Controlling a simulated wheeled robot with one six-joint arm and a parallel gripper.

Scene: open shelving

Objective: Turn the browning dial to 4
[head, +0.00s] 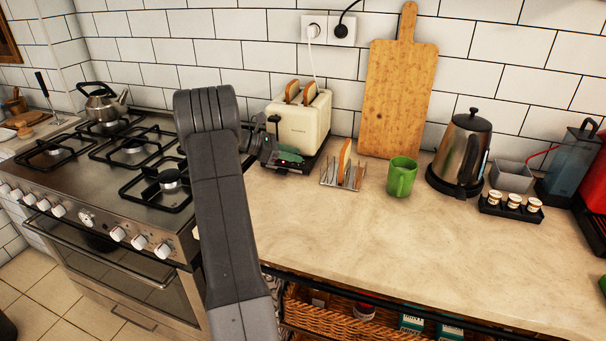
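A cream toaster (304,118) stands on the counter against the tiled wall. Two slices of bread (300,92) stick out of its slots. A dark lever shows on its near left end. My gripper (288,160) is at the toaster's near front side, low down, and partly hidden by my arm. Its fingers are dark and small here, and I cannot tell if they are open or shut, or if they touch the toaster. The browning dial and its marks cannot be made out; the gripper covers that part of the toaster.
A toast rack (343,176) with a slice and a green mug (402,177) stand right of the toaster. A wooden board (398,95) leans on the wall. A kettle (460,155) stands further right. The stove (120,180) is left. The front counter is clear.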

